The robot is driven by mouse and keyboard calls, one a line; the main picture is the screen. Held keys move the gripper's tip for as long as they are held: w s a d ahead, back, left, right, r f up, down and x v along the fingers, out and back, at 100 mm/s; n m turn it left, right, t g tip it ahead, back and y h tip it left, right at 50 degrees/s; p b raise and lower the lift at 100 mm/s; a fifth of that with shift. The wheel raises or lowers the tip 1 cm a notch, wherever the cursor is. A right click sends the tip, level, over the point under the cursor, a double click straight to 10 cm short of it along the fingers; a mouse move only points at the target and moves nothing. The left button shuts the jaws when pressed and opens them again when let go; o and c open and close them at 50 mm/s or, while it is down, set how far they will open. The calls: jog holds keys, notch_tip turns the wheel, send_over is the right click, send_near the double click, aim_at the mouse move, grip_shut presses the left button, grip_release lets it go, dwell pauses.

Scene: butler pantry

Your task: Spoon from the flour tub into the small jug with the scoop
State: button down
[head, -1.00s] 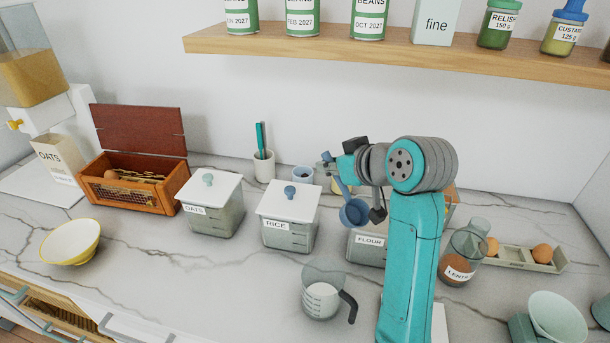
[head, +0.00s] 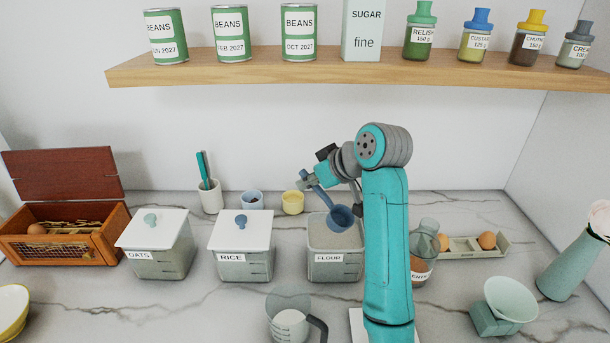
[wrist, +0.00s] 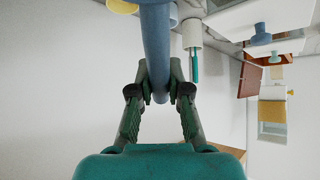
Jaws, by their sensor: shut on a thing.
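My gripper (head: 308,183) is shut on the handle of the blue scoop (head: 341,217), above the back left of the flour tub. The wrist view shows the fingers (wrist: 159,92) closed around the blue handle (wrist: 157,45). The scoop's bowl hangs tilted over the tub's open top; whether it touches the flour or holds any, I cannot tell. The flour tub (head: 326,272) is clear, lidless and labelled FLOUR, with pale flour inside. My arm hides its right side. The small clear jug (head: 288,325), with a dark handle, stands in front, white stuff inside, cut by the frame's bottom.
Lidded rice (head: 243,264) and oats (head: 163,262) tubs stand left of the flour. A lentil jar (head: 421,262) and an egg tray (head: 470,250) are to the right. Small cups stand behind. A shelf (head: 350,67) with tins and jars runs above. Counter in front of the rice tub is clear.

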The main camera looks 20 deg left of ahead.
aim_at(309, 213)
jog(key=shift+s+d+f+t+y, duration=0.3)
jog(key=shift+s+d+f+y, duration=0.1)
jog(key=shift+d+f+y, duration=0.3)
jog(key=shift+s+d+f, duration=0.1)
jog(key=shift+d+f, duration=0.05)
jog(key=shift+f, duration=1.45)
jog(key=shift+s+d+f, duration=0.1)
jog(key=shift+d+f, duration=0.05)
jog(key=shift+f, duration=1.45)
jog(key=shift+w+a+r, duration=0.1)
jog(key=shift+a+r, duration=0.05)
jog(key=shift+r, duration=2.8)
jog(key=shift+a+r, duration=0.15)
jog(key=shift+r, duration=0.2)
jog(key=shift+w+a+r+g+h, duration=0.35)
jog(key=shift+a+h, duration=0.15)
jog(key=shift+h, duration=0.1)
jog(key=shift+w+a+r+g+h, duration=0.2)
jog(key=shift+w+a+g+h, duration=0.1)
jog(key=shift+a+h, duration=0.3)
jog(key=shift+w+a+r+g+h, duration=0.35)
jog(key=shift+a+h, duration=0.1)
jog(key=shift+h, duration=0.15)
jog(key=shift+s, duration=0.1)
